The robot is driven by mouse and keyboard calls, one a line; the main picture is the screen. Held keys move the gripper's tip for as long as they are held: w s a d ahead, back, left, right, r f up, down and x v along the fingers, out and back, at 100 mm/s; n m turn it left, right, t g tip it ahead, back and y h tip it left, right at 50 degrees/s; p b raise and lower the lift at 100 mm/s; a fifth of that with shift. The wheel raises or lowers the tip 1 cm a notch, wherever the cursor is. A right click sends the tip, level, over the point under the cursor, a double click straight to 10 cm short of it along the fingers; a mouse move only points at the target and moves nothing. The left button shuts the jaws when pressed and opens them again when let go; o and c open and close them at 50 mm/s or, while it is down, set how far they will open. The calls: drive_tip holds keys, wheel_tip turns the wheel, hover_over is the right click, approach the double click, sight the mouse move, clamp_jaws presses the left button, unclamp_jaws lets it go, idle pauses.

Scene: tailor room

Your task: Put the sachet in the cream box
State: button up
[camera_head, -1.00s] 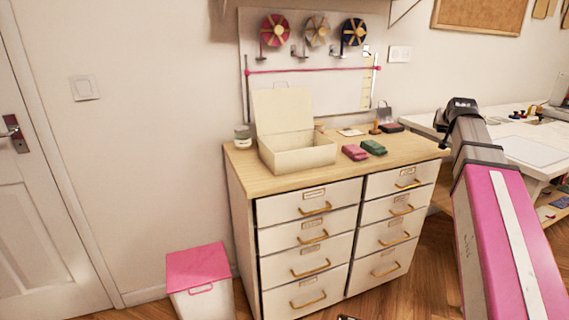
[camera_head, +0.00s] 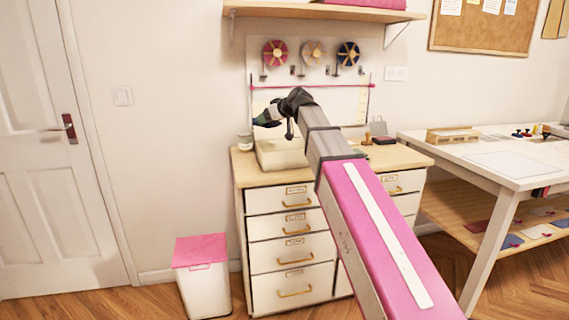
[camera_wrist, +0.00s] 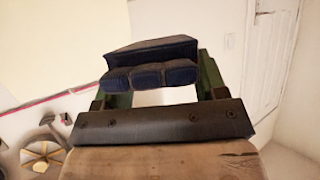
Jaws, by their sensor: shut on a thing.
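My gripper (camera_head: 268,117) is in the air over the cream box (camera_head: 282,154) on the dresser top. In the wrist view, my gripper (camera_wrist: 155,82) is shut on a dark navy, padded sachet (camera_wrist: 150,60), with green fingers at either side of it. The sachet is small and dark in the head view and looks clear of the box. The box's front wall shows; my gripper and arm cover much of its raised lid, and I cannot see its inside.
The wooden dresser top (camera_head: 405,158) carries a jar (camera_head: 245,141) left of the box and a stamp (camera_head: 378,126) at the right. A shelf (camera_head: 320,12) hangs above the spools (camera_head: 312,52). A pink-lidded bin (camera_head: 202,252) stands on the floor; a white table (camera_head: 490,165) is at right.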

drive_tip(key=s+a+r+n+g+y, duration=0.1)
drive_tip(key=s+a+r+n+g, duration=0.1)
drive_tip(key=a, duration=0.4)
drive_tip(key=w+d+f, duration=0.8)
drive_tip(key=f, duration=0.2)
drive_tip(key=shift+f, duration=0.4)
drive_tip(key=shift+f, duration=0.6)
drive_tip(key=o, duration=0.9)
drive_tip(key=shift+o, duration=0.2)
drive_tip(key=v, duration=1.2)
drive_tip(key=shift+d+r, duration=0.2)
drive_tip(key=shift+r, duration=0.2)
